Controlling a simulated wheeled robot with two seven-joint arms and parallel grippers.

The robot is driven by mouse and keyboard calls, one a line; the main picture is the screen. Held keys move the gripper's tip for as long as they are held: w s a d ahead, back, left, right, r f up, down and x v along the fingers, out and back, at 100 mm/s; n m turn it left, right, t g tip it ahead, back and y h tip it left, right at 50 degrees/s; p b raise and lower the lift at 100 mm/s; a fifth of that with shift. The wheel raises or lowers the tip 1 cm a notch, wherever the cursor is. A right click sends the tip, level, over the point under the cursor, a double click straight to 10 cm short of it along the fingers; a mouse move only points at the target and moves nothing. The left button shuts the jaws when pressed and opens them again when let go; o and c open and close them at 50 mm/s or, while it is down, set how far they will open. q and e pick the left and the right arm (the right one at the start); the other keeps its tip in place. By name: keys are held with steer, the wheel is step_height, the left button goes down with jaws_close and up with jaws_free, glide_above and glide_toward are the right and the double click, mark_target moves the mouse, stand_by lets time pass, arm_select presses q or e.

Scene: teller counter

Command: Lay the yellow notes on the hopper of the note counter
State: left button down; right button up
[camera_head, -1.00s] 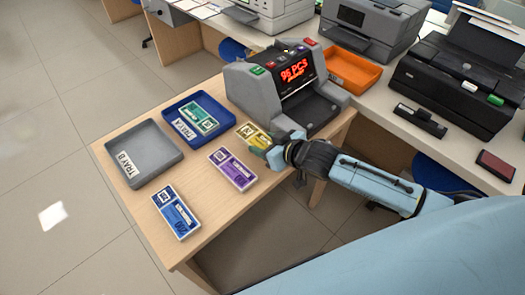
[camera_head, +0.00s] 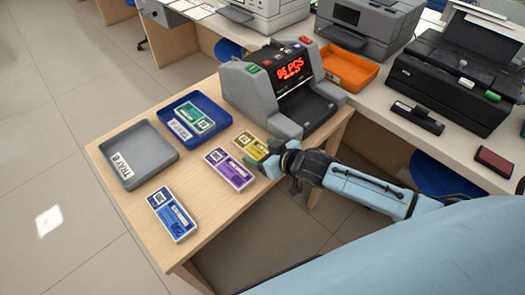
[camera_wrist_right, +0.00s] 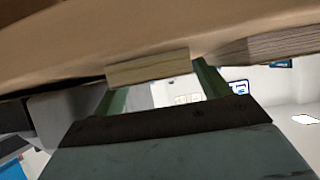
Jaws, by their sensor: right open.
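The yellow notes (camera_head: 251,145) lie on the wooden table in front of the note counter, to the right of the purple notes. In the right wrist view their pale end (camera_wrist_right: 150,67) shows between two green fingers. My right gripper (camera_head: 260,163) is low at the near table edge, by the near end of the yellow notes. Its fingers (camera_wrist_right: 160,92) are apart, and whether they touch the notes I cannot tell. The note counter (camera_head: 270,88) is grey with a red "95 PCS" display; its dark hopper (camera_head: 305,108) looks empty. My left gripper is not in view.
Purple notes (camera_head: 229,168) and blue notes (camera_head: 172,213) lie on the table (camera_head: 195,185). Blue tray A (camera_head: 168,113) holds green notes (camera_head: 194,118). Grey tray B (camera_head: 150,150) is empty. An orange tray (camera_head: 352,72) and printers stand on the counter behind.

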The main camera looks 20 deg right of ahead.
steer(key=shift+r, duration=0.1)
steer(key=shift+s+d+r, duration=0.1)
steer(key=shift+s+r, duration=0.05)
steer(key=shift+s, duration=0.05)
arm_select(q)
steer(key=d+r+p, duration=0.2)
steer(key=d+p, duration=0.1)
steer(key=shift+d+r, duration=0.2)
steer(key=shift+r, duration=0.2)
arm_select(e)
steer(key=v, duration=1.1)
steer(key=shift+s, duration=0.25)
steer(key=shift+d, duration=0.1)
